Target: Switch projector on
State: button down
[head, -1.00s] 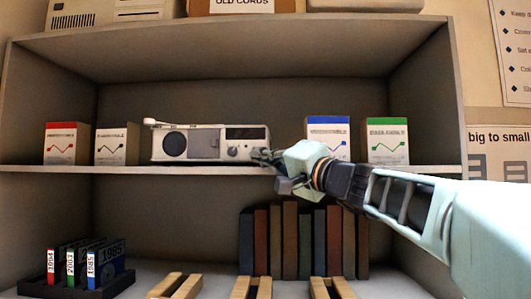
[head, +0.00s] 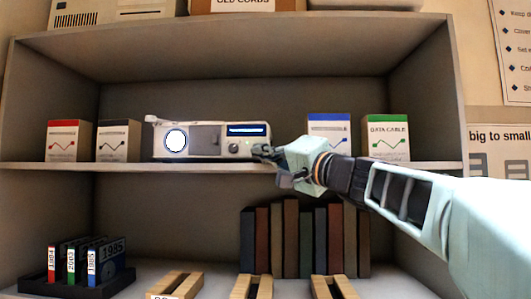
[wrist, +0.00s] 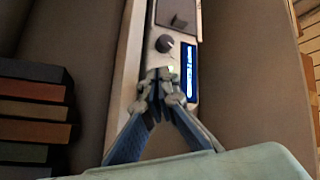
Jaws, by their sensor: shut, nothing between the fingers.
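The projector (head: 205,137) is a white and grey box on the upper shelf, near its middle. Its round lens (head: 175,140) glows white and its display (head: 246,130) is lit blue. A dark knob (head: 234,148) sits below the display; it also shows in the wrist view (wrist: 164,43), close to the lit display (wrist: 190,72). My gripper (head: 262,152) is at the lower right end of the projector's front. In the wrist view its fingertips (wrist: 160,80) are together and empty, by the projector's front. I cannot tell whether they touch it.
Small boxes stand on both sides, red-topped (head: 68,141) and black-topped (head: 118,141) left, blue-topped (head: 329,132) and green-topped (head: 386,138) right. Several books (head: 290,240) stand on the shelf below. A disk rack (head: 55,285) is at lower left, with wooden holders (head: 253,287) in front.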

jog(key=s+b, duration=0.3)
jog(key=s, duration=0.3)
jog(key=shift+s+a+r, duration=0.15)
jog(key=shift+s, duration=0.05)
dwell(0.4)
jog(key=shift+w, duration=0.15)
